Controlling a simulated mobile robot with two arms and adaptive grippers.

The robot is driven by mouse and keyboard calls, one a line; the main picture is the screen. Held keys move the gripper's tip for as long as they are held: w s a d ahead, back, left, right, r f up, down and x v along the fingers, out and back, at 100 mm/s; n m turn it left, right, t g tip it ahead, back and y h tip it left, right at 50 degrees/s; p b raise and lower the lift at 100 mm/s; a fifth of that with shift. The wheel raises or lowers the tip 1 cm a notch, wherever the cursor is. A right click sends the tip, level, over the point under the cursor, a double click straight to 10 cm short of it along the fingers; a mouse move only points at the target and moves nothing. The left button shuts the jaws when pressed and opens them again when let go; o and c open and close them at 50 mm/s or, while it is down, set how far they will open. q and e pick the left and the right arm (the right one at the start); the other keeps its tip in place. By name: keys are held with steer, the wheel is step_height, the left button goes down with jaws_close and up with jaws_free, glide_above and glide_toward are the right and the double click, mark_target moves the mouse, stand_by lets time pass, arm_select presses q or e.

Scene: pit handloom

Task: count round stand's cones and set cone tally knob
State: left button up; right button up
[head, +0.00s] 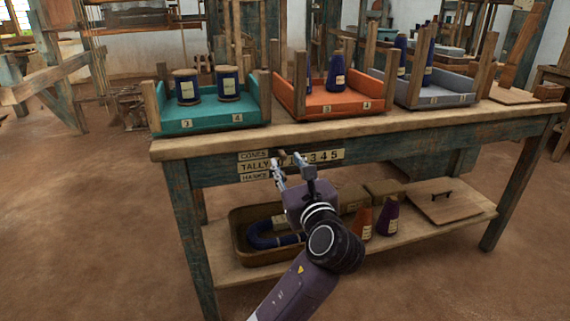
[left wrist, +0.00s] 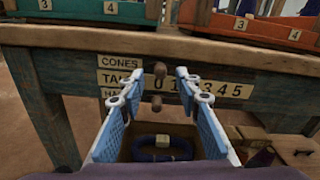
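A tally board (head: 256,167) with CONES, TALLY and HANKS labels and a number strip (head: 326,156) is on the front of the worktable. In the left wrist view, an upper dark knob (left wrist: 160,69) and a lower one (left wrist: 156,103) stick out near the number strip (left wrist: 228,90). My left gripper (head: 291,165) is in front of the board. It is open in the left wrist view (left wrist: 158,82), its fingers either side of the knobs' line; contact cannot be told. Dark cones (head: 336,73) stand in an orange tray (head: 335,104). I cannot make out a round stand.
A teal tray (head: 207,120) holds two dark spools (head: 186,87); a grey tray (head: 440,98) holds dark cones (head: 428,62). The lower shelf (head: 440,222) bears a brown bin (head: 250,262), an orange cone (head: 361,222), a purple cone (head: 388,217) and a lidded board (head: 455,207).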

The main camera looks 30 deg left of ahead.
mark_target(284, 158)
arm_select(q)
steer(key=shift+b+x, duration=0.35)
steer(key=shift+x, duration=1.25)
steer(key=shift+c, duration=0.3)
jaws_close()
